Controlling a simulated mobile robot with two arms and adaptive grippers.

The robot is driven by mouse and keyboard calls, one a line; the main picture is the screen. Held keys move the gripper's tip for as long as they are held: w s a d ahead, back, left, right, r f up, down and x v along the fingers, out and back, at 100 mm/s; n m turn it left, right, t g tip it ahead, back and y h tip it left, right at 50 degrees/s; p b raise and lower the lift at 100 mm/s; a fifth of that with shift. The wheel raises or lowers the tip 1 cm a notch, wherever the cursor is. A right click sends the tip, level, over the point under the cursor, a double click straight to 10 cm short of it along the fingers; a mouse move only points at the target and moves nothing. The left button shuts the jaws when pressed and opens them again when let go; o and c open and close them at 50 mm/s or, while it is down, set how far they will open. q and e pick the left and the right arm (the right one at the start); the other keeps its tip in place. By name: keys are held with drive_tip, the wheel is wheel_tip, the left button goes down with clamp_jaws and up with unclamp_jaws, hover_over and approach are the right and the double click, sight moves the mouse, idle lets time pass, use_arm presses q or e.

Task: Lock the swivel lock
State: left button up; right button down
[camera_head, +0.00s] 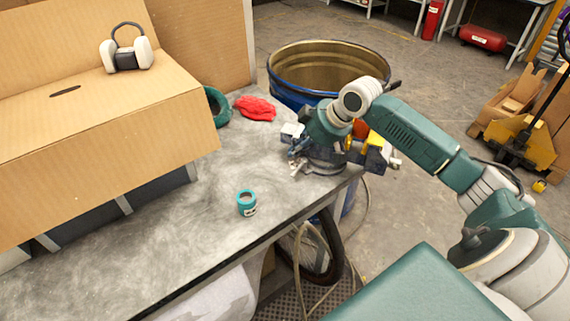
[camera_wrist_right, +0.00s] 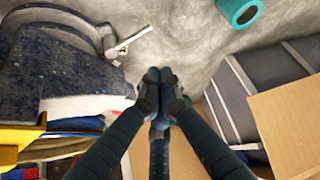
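A dark blue bench vise (camera_head: 325,160) sits at the table's right corner, partly hidden behind my right arm. In the right wrist view the vise (camera_wrist_right: 50,85) fills the left side. A small silver lever (camera_wrist_right: 130,40), which looks like the swivel lock, sticks out from its curved base. My right gripper (camera_head: 295,158) is just left of the vise, low over the table. In the right wrist view its fingertips (camera_wrist_right: 160,80) are together with nothing visible between them, beside the lever and apart from it. My left gripper is not in view.
A teal-and-white jar (camera_head: 246,203) stands on the grey table (camera_head: 160,240). A red cloth (camera_head: 256,108) and a green coil (camera_head: 216,107) lie behind. A cardboard box (camera_head: 100,125) with earmuffs (camera_head: 126,50) on it takes the left. A blue drum (camera_head: 325,75) stands behind the vise.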

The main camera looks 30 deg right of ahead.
drive_tip(key=shift+s+f, duration=0.1)
drive_tip(key=shift+f, duration=0.1)
drive_tip(key=p+x, duration=0.2)
drive_tip(key=x, duration=0.7)
drive_tip(key=shift+w+a+f+p, duration=0.15)
drive_tip(key=shift+w+f+p, duration=0.15)
drive_tip(key=shift+p, duration=0.1)
drive_tip(key=s, duration=0.1)
drive_tip(key=s+d+p, duration=0.1)
drive_tip(key=s+r+p, duration=0.1)
drive_tip(key=shift+s+d, duration=0.1)
drive_tip(key=shift+d, duration=0.25)
drive_tip(key=shift+s+d+r, duration=0.1)
drive_tip(key=shift+s, duration=0.2)
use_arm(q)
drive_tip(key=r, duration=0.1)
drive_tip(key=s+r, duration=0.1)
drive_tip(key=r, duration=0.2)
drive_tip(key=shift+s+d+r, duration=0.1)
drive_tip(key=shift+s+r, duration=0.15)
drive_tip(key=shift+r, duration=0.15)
use_arm(e)
drive_tip(key=shift+w, duration=0.1)
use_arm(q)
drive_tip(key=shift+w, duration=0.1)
